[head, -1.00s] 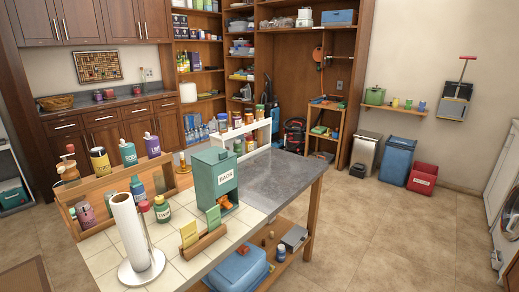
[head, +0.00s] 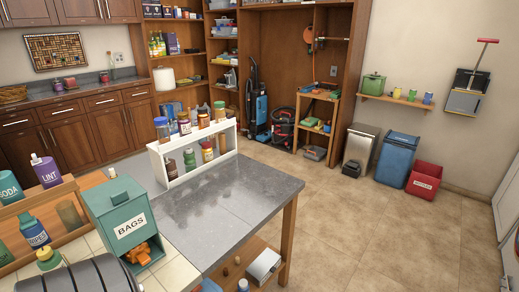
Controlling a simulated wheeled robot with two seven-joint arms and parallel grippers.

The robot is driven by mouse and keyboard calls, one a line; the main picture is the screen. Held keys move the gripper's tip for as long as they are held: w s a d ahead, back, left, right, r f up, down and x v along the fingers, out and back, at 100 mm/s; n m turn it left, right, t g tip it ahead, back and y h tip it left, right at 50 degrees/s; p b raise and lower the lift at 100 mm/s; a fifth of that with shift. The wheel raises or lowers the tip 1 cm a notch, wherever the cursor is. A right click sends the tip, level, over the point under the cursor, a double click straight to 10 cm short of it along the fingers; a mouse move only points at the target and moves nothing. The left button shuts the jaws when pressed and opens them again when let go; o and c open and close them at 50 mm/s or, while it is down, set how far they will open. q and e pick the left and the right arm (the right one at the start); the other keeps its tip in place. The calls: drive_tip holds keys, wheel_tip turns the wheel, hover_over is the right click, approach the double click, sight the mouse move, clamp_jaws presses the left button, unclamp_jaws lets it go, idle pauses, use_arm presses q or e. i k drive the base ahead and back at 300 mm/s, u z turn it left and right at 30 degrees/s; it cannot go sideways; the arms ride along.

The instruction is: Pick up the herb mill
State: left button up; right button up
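A white two-level rack (head: 200,134) stands on the grey tabletop, near its far left edge. Several small jars and mills stand on both its levels. One on the top level at the right end has a green cap (head: 220,110); another at the left end has a blue cap (head: 161,128). Their labels are too small to read, so I cannot tell which is the herb mill. Neither of my grippers is in view.
The grey tabletop (head: 232,200) is bare in front of the rack. The floor to the right is open, with bins (head: 397,158) by the wall.

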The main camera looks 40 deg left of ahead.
sight(190, 164)
drive_tip(key=z, duration=0.1)
drive_tip(key=i, duration=1.65)
drive_tip(key=u, duration=1)
drive_tip(key=i, duration=0.9)
drive_tip(key=u, duration=1)
